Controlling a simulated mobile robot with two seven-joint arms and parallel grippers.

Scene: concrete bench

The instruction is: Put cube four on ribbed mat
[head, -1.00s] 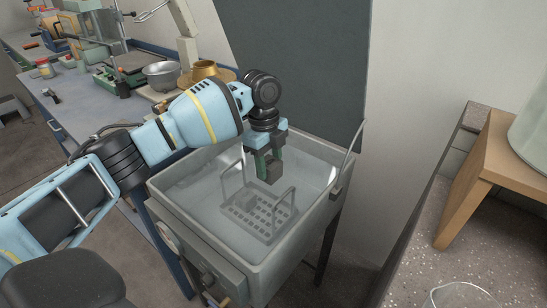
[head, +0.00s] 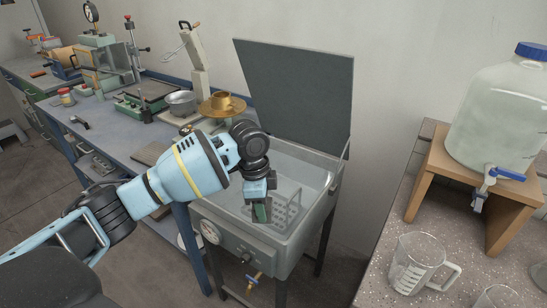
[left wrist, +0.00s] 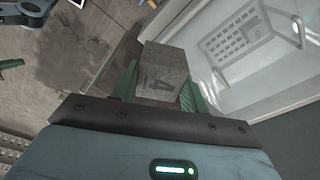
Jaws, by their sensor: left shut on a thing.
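My left gripper (head: 262,212) is shut on a grey concrete cube marked 4 (left wrist: 166,68), clear in the left wrist view between the green fingers. In the head view the fingers largely hide the cube. The gripper hangs over the front part of an open water bath (head: 318,222), near its front wall. A perforated rack with wire handles (head: 290,212) sits inside the bath; in the left wrist view the rack (left wrist: 214,46) has another grey block in it.
The bath's dark lid (head: 300,95) stands open behind. A blue-grey bench (head: 110,130) at left carries a metal bowl (head: 181,103), a brass pan (head: 222,104) and instruments. At right stand a glass beaker (head: 415,265) and a large bottle (head: 500,115) on a wooden stand.

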